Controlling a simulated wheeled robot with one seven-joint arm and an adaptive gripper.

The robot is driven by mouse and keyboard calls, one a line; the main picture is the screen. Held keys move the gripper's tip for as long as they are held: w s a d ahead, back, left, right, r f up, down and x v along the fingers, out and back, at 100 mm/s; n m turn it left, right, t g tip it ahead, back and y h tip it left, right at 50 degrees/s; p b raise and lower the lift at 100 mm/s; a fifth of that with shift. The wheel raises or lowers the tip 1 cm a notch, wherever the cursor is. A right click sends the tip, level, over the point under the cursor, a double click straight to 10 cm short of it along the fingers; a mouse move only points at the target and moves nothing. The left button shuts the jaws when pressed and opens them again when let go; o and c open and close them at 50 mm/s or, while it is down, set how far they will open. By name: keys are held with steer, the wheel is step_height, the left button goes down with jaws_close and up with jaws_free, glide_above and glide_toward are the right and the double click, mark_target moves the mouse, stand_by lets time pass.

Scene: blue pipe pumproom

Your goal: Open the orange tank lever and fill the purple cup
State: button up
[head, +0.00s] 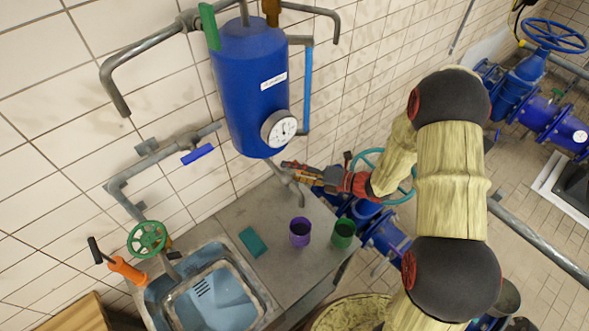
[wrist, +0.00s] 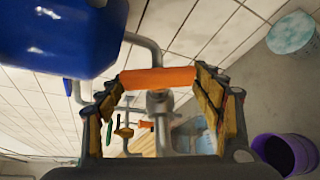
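The blue tank (head: 250,85) hangs on the tiled wall, with a grey spout (head: 290,185) under it. My gripper (head: 303,175) is at that spout, below the gauge. In the wrist view the orange lever (wrist: 158,78) lies crosswise between the tips of my open gripper (wrist: 158,90), in front of a grey pipe fitting. I cannot tell whether the fingers touch it. The purple cup (head: 300,232) stands upright on the counter below the spout, dark inside. It also shows at the lower right of the wrist view (wrist: 286,153).
A green cup (head: 344,233) stands right of the purple cup, near the counter's edge. The sink (head: 212,298), a green handwheel (head: 147,239) and an orange pump (head: 128,270) are further left. Blue pipes (head: 385,235) run right of the counter.

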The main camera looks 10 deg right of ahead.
steer(key=shift+o, duration=1.2)
steer(key=v, duration=1.2)
